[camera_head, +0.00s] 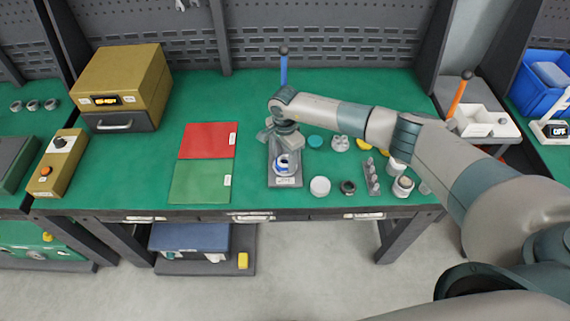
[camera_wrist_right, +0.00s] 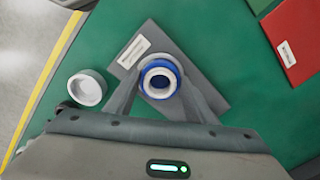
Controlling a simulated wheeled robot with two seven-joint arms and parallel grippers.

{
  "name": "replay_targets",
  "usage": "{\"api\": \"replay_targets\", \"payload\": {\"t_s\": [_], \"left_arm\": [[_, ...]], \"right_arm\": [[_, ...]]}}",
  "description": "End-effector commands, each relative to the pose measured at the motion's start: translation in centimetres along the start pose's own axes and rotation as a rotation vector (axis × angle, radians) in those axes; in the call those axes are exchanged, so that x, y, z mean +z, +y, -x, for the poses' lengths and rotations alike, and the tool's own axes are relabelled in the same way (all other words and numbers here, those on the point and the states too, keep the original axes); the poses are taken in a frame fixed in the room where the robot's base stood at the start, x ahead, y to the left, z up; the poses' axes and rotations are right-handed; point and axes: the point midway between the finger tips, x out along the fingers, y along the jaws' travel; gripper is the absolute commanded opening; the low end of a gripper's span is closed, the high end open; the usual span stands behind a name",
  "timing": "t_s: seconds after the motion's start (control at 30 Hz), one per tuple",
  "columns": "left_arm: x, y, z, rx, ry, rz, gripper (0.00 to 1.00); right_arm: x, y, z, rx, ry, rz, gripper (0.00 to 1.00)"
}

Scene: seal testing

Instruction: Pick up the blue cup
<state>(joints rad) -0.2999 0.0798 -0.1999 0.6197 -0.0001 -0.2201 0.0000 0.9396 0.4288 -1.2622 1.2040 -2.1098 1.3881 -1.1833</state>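The blue cup (camera_head: 285,163), blue with a white rim and inside, stands on a grey plate (camera_head: 287,182) near the middle of the green workbench. In the right wrist view the cup (camera_wrist_right: 160,78) sits between the fingertips of my right gripper (camera_wrist_right: 160,85), over the grey plate (camera_wrist_right: 147,38). The fingers are spread, one on each side of the cup; I cannot tell whether they touch it. In the head view my right gripper (camera_head: 280,137) points down just behind the cup. My left gripper is not in view.
A white round cap (camera_head: 320,186), a dark ring (camera_head: 348,187) and several small parts stand right of the plate. Red (camera_head: 208,140) and green (camera_head: 202,181) sheets lie to its left. A blue-handled lever (camera_head: 284,70) rises behind. A yellow box (camera_head: 122,85) stands at the back left.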

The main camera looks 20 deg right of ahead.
Motion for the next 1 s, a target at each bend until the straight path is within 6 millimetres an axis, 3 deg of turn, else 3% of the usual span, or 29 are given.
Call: {"api": "replay_targets", "payload": {"t_s": [0.47,0.87,1.0], "left_arm": [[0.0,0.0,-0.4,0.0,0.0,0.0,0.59],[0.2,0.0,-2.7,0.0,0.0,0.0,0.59],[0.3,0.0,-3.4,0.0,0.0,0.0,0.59]], "right_arm": [[-0.1,-0.1,0.4,-0.002,0.001,0.001,0.27],[-0.1,-0.1,3.8,-0.005,0.001,0.001,0.27],[-1.4,0.8,4.7,-0.003,0.001,0.0,0.27]]}}
